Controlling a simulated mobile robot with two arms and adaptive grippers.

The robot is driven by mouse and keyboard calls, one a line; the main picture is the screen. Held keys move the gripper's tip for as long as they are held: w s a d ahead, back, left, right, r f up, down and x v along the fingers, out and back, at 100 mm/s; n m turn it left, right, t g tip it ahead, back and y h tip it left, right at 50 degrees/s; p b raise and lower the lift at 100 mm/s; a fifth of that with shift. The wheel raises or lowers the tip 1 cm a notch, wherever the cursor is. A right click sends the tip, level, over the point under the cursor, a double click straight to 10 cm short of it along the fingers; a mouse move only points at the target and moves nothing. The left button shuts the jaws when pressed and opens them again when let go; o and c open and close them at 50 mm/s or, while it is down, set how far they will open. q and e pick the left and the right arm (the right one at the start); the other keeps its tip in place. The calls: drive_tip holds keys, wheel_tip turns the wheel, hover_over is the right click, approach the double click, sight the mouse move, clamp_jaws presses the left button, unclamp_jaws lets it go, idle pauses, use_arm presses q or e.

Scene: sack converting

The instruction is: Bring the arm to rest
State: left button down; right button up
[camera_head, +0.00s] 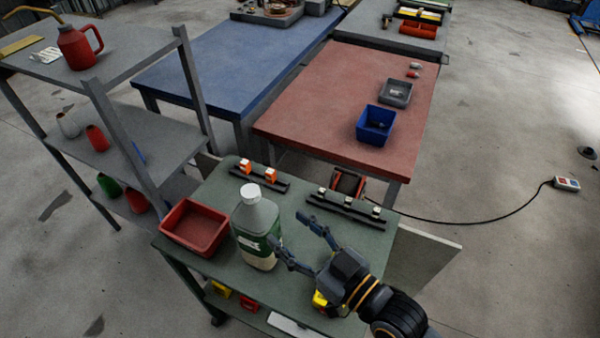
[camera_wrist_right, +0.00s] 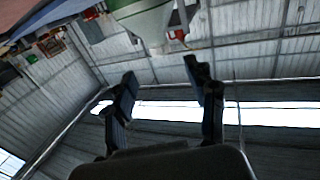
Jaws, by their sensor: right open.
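My right gripper (camera_head: 292,238) is open over the green cart top (camera_head: 220,180) in the head view. Its fingers spread to the left, with one fingertip close to a large white-capped bottle (camera_head: 257,228) with a green label; I cannot tell whether they touch. In the right wrist view the open gripper (camera_wrist_right: 160,85) has nothing between its fingers. The bottle's pale body also shows at the top of the wrist view (camera_wrist_right: 150,18). My left gripper is not in view.
A red bin (camera_head: 196,228) stands left of the bottle. Black rails (camera_head: 346,208) with small pieces lie behind the gripper. A red-topped table (camera_head: 345,90) with a blue bin (camera_head: 375,124) stands beyond. A grey shelf (camera_head: 110,50) is at left. Open floor lies right.

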drive_tip(key=d+f+m+g+h, duration=0.1)
drive_tip(key=d+f+m+h, duration=0.1)
drive_tip(key=d+f+h, duration=0.45)
drive_tip(key=s+d+f+m+g+h, duration=0.35)
drive_tip(key=s+d+f, duration=0.2)
drive_tip(key=d, duration=0.35)
drive_tip(key=s+d+f+m+g+h, duration=0.3)
drive_tip(key=s+d+f+g+h, duration=0.15)
drive_tip(key=s+d, duration=0.4)
drive_tip(key=s+a+f+x, duration=0.1)
drive_tip(key=s+x, duration=0.2)
drive_tip(key=x, duration=0.9)
drive_tip(key=s+x, duration=0.2)
drive_tip(key=x, duration=1.1)
drive_tip(key=s+d+f+g, duration=0.1)
drive_tip(key=s+d+f, duration=0.2)
drive_tip(key=s+f, duration=1.2)
wheel_tip(320, 180, down, 2)
drive_tip(key=shift+s+d+f+n+b, duration=0.15)
drive_tip(key=shift+s+n+b, duration=0.15)
drive_tip(key=shift+n, duration=0.15)
drive_tip(key=shift+y, duration=0.25)
